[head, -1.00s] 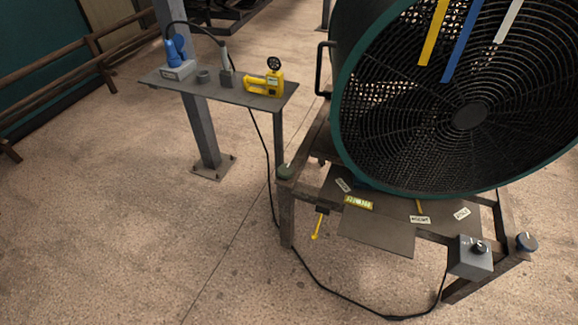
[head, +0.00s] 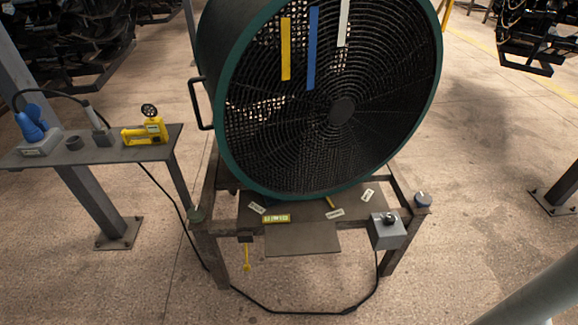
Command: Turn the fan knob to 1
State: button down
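The fan knob (head: 389,218) is a small dark knob on top of a grey control box (head: 387,233) at the front right of the fan's stand. Its markings and pointer are too small to read. The large round fan (head: 341,111) has a black grille and a green rim, with yellow, blue and white strips hanging on it. My gripper is not in view.
A black cable (head: 290,311) runs along the floor below the stand (head: 300,238). Floor in front and at right is mostly open. A grey cylindrical shape (head: 540,290) fills the lower right corner.

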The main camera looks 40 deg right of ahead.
aim_at(390, 219)
jog(key=l+z, duration=0.1)
jog(key=z, duration=0.7)
jog(key=l+z, duration=0.15)
jog(key=z, duration=0.25)
jog(key=i+j, duration=0.05)
